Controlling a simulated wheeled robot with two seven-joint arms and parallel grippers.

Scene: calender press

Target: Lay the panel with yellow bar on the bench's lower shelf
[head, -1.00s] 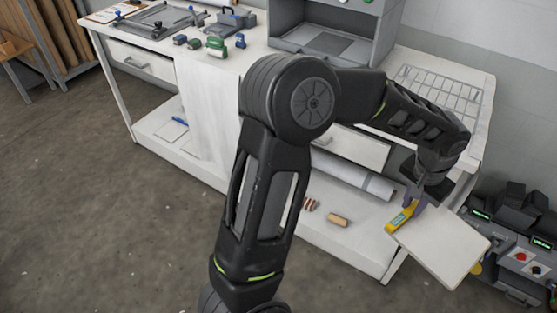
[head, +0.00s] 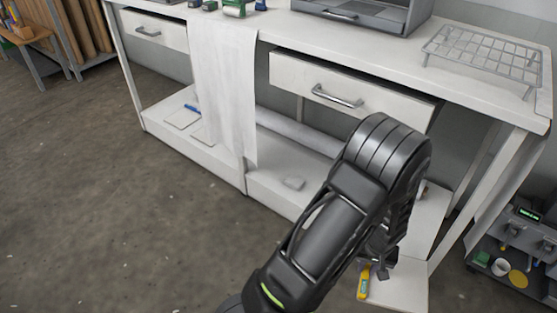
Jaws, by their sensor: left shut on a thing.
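The white panel with the yellow bar (head: 363,283) is low in the picture, right of centre, near the bench's right front leg. My left gripper (head: 378,268) is shut on it, and its fingers are partly hidden by my arm. The panel's pale face (head: 402,286) shows to the right of the bar. The bench's lower shelf (head: 268,178) runs behind my arm. My arm covers part of its right half, so I cannot tell whether the panel touches the shelf. My right gripper is not in view.
A white cloth (head: 222,85) hangs down the bench front across the shelf opening. Flat panels with a blue bar (head: 190,108) lie on the shelf's left part. A pale roll (head: 298,133) lies at the shelf's back. A drawer (head: 345,92) overhangs the right part. Grey equipment (head: 515,240) stands at right.

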